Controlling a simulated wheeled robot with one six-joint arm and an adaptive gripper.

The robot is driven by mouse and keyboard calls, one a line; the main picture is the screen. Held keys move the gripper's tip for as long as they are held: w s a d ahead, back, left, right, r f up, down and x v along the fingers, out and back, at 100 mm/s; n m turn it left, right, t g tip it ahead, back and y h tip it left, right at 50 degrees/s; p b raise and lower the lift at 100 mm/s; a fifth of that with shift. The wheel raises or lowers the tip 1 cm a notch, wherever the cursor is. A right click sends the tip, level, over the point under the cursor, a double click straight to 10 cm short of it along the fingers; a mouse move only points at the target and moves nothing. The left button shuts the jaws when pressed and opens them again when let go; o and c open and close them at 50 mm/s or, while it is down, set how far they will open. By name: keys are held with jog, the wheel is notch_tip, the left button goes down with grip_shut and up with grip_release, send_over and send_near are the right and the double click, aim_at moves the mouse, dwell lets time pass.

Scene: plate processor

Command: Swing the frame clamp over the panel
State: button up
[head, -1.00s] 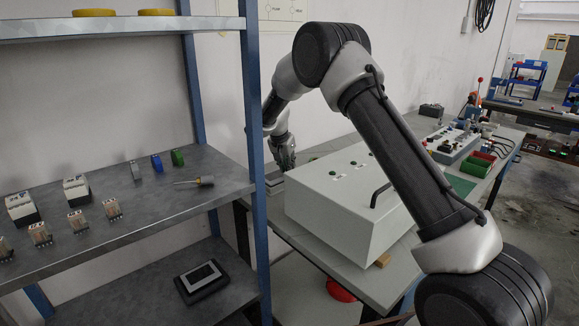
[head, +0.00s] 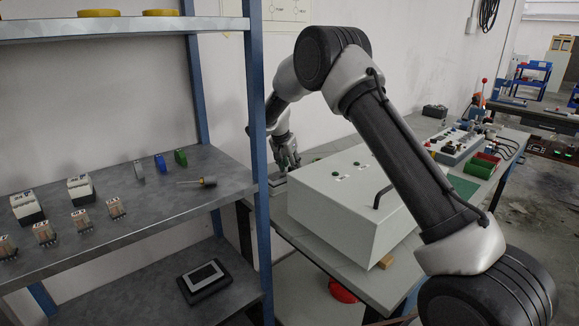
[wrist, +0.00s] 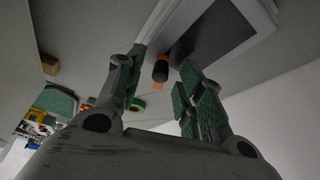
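My gripper (head: 287,152) is low over the far end of the bench, behind the white box. In the wrist view its two green-padded fingers (wrist: 160,80) are apart. A short black cylinder with orange at its end (wrist: 160,70) shows between them; it looks like the frame clamp's handle, and I cannot tell whether a finger touches it. Beyond it lies a dark grey panel (wrist: 215,38) in a pale frame (wrist: 256,50). In the head view only a small part of this fixture (head: 276,181) shows below my gripper; the clamp is hidden there.
The white box (head: 335,205) with a black handle stands right beside my gripper. A blue-posted shelf (head: 258,130) with small parts stands at the left. The wall is close behind.

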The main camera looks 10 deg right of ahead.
notch_tip(320, 180, up, 10)
dwell(0.5)
